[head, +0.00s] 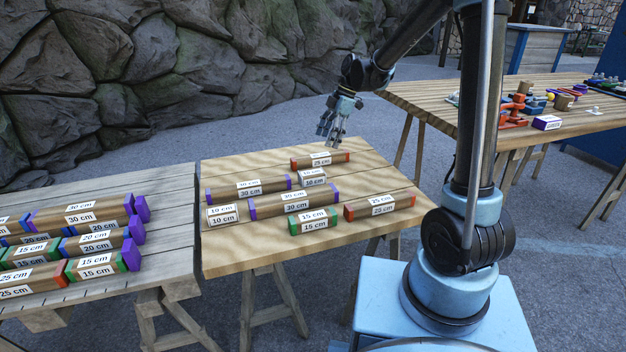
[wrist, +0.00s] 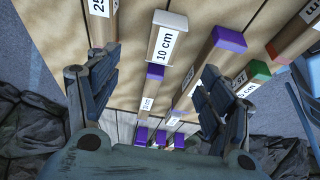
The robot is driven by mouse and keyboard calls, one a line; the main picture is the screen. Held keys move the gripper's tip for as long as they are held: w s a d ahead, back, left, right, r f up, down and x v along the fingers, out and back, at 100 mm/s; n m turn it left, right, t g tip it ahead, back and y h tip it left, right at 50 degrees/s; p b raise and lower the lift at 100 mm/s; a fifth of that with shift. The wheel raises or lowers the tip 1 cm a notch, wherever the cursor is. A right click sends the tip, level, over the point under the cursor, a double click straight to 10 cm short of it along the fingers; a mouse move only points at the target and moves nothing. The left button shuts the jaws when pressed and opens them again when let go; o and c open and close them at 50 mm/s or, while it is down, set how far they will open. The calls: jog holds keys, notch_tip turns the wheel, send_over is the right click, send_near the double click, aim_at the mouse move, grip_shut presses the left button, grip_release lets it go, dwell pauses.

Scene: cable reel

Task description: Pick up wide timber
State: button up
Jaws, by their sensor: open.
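Several labelled timbers lie on the middle wooden table (head: 285,240). They include two purple-ended 30 cm timbers (head: 250,188) (head: 295,202), a red-ended 25 cm timber (head: 380,205), a green-ended 15 cm timber (head: 312,221), another red-ended timber (head: 320,160) and pale-ended 10 cm blocks (head: 222,214) (head: 312,178). I cannot tell which one is the wide timber. My gripper (head: 331,132) is open and empty above the table's far edge. In the wrist view, a 10 cm block (wrist: 165,42) and purple-ended timbers (wrist: 205,68) show beyond and between the open fingers.
A grey plank table (head: 165,200) at left holds stacked timbers with upright purple stops (head: 137,230). A second wooden table (head: 440,100) at right holds tools and coloured parts. A rock wall (head: 200,60) stands behind. The middle table's front left corner is clear.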

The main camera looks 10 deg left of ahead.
send_near(313, 172)
jog(key=x, duration=0.3)
jog(key=w+x, duration=0.1)
jog(key=x, duration=0.1)
jog(key=shift+s+a+f, duration=0.1)
jog(key=shift+a+f, duration=0.1)
jog(key=shift+f, duration=0.05)
jog(key=x, duration=0.4)
jog(key=shift+s, duration=0.4)
jog(key=shift+s+a+f, duration=0.15)
jog(key=shift+f, duration=0.4)
jog(key=shift+f, duration=0.25)
jog(key=c, duration=1.2)
